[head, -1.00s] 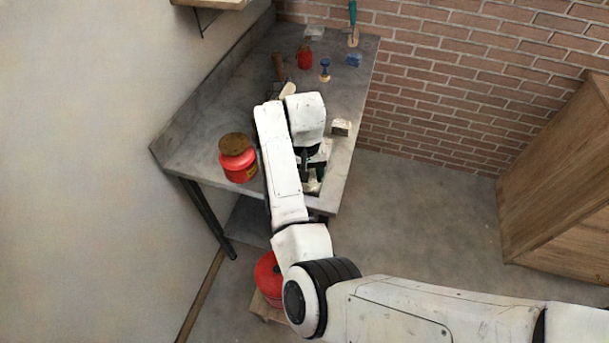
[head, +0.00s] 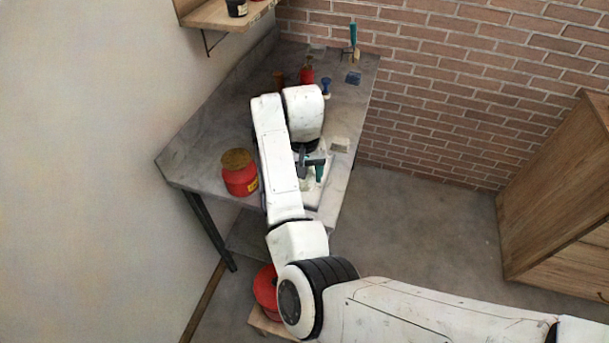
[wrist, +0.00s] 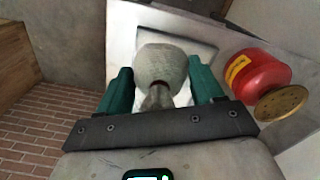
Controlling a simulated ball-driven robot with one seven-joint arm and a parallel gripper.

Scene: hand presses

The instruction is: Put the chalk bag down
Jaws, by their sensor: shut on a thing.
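The chalk bag (wrist: 160,66) is a pale grey, rounded bag with a narrow gathered neck. In the wrist view it sits between the green fingers of my gripper (wrist: 160,88), which is shut on it. Behind it is a white, shallow tray-like surface with a raised border (wrist: 122,38); I cannot tell whether the bag touches it. In the head view my gripper (head: 313,172) is over the near right part of the grey worktable (head: 200,150). My arm and gripper mostly hide the bag there.
A red pot with a brown lid (head: 239,175) stands left of my arm; it also shows in the wrist view (wrist: 258,75). A pale block (head: 340,145) lies near the right edge. Small tools and a red bottle (head: 307,75) stand farther back. A shelf (head: 215,15) overhangs the back left.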

